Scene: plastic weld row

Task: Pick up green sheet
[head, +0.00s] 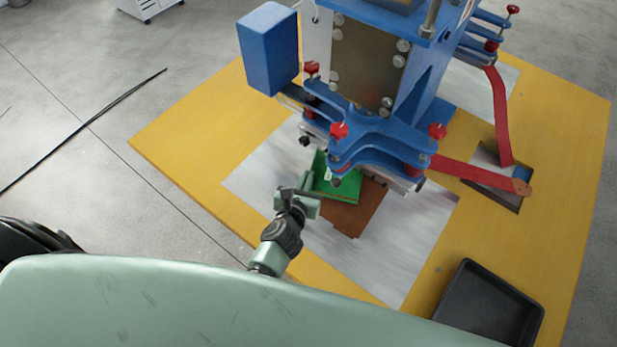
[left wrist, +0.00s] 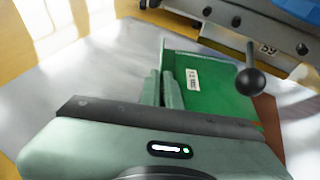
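The green sheet (head: 338,185) lies under the front of the blue press, partly over a brown plate (head: 350,212). It has a raised left edge and a small white label. In the left wrist view the green sheet (left wrist: 215,90) fills the middle right. My left gripper (head: 306,186) is at the sheet's left edge. In the left wrist view its two fingers (left wrist: 162,88) sit close together, one on each side of the raised edge, and look shut on it. My right gripper is not in view.
The blue press (head: 375,140) with red knobs stands over the sheet; a black ball-ended lever (left wrist: 250,80) hangs close by in the left wrist view. A black tray (head: 490,305) stands at the lower right.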

